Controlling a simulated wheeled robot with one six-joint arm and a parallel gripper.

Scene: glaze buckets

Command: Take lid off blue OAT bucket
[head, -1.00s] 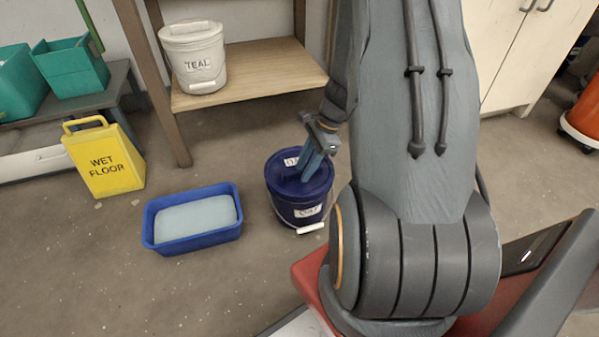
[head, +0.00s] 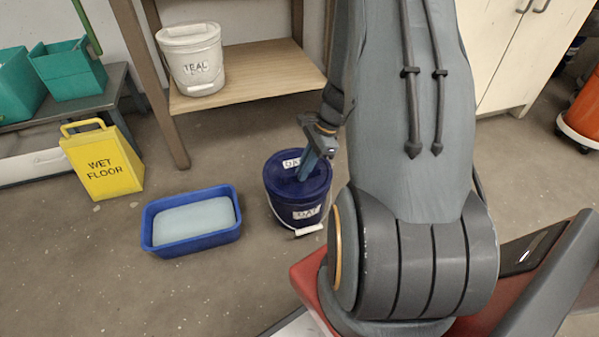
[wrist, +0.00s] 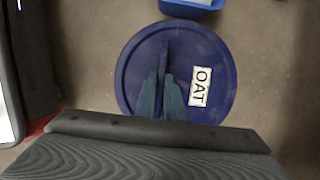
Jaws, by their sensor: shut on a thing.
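The blue OAT bucket (head: 293,211) stands upright on the floor, with a white label on its side and a wire handle with a white grip hanging at its front. Its round blue lid (head: 316,186) appears seated on top and carries a white label; in the wrist view the lid (wrist: 207,49) reads OAT. My gripper (head: 304,177) reaches down onto the lid from above. In the wrist view its two blue fingers (wrist: 161,82) are shut on the raised ridge (wrist: 163,50) across the lid's middle. The bucket's body is hidden below the lid in that view.
A blue tub (head: 192,248) with a pale block stands left of the bucket. A yellow wet-floor sign (head: 103,165) is further left. A white TEAL bucket (head: 193,60) sits on a wooden shelf (head: 255,82) behind. Concrete floor is clear between tub and shelf.

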